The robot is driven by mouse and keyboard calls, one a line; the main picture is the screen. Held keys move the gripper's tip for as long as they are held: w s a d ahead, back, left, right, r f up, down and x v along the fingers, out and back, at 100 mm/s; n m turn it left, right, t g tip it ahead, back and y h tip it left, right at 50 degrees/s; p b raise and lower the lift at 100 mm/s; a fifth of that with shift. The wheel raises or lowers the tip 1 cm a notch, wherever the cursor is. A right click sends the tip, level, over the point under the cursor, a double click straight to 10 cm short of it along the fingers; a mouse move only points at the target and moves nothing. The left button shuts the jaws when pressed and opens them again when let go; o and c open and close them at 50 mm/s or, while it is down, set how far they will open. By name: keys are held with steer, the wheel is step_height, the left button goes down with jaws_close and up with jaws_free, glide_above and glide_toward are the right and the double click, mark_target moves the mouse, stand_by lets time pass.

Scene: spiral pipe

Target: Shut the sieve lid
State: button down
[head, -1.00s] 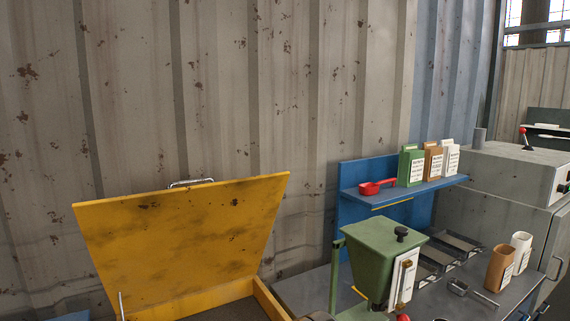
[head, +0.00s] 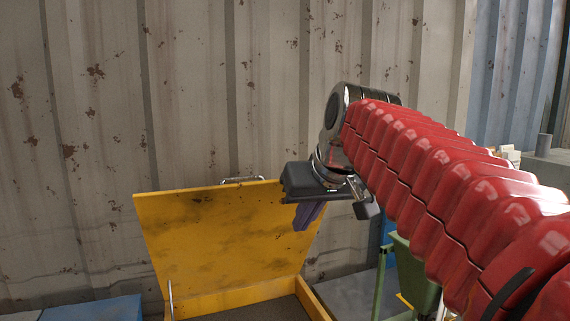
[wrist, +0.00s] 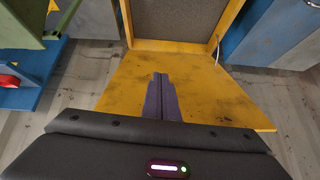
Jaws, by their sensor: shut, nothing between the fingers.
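The yellow sieve lid (head: 215,232) stands open, tilted back towards the wall, with a metal handle (head: 242,180) at its top edge. Below it is the yellow sieve box (head: 240,296) with a dark grey inside. In the wrist view the lid (wrist: 218,97) spreads below the box's grey mesh (wrist: 182,18). My gripper (head: 308,216) is in front of the lid's upper right corner in the head view, pointing down. Its purple fingers (wrist: 160,80) are shut and empty and overlap the lid in the wrist view. I cannot tell whether they touch it.
A corrugated, rust-spotted wall (head: 110,120) stands close behind the lid. A green hopper (head: 410,275) stands to the right, partly hidden by my arm. A blue box (head: 92,308) is at lower left. A metal stay (head: 170,300) runs beside the lid's left edge.

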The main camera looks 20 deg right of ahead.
steer(key=w+d+r+t, duration=0.1)
steer(key=w+d+r, duration=0.3)
steer(key=d+r, duration=0.2)
steer(key=w+d+r+t, duration=0.1)
steer(key=w+d+r, duration=0.3)
steer(key=d+r, duration=0.3)
step_height(320, 180, up, 2)
steer(key=shift+w+d+r+n, duration=0.1)
steer(key=shift+w+d+n, duration=0.1)
steer(key=shift+w+n, duration=0.2)
steer(key=x, duration=1)
steer(key=shift+s+d+f, duration=0.1)
steer(key=shift+s+f, duration=0.2)
steer(key=shift+s, duration=0.35)
steer(key=shift+s+f, duration=0.3)
steer(key=shift+s, duration=0.25)
steer(key=shift+s+f, duration=0.35)
steer(key=shift+s, duration=0.2)
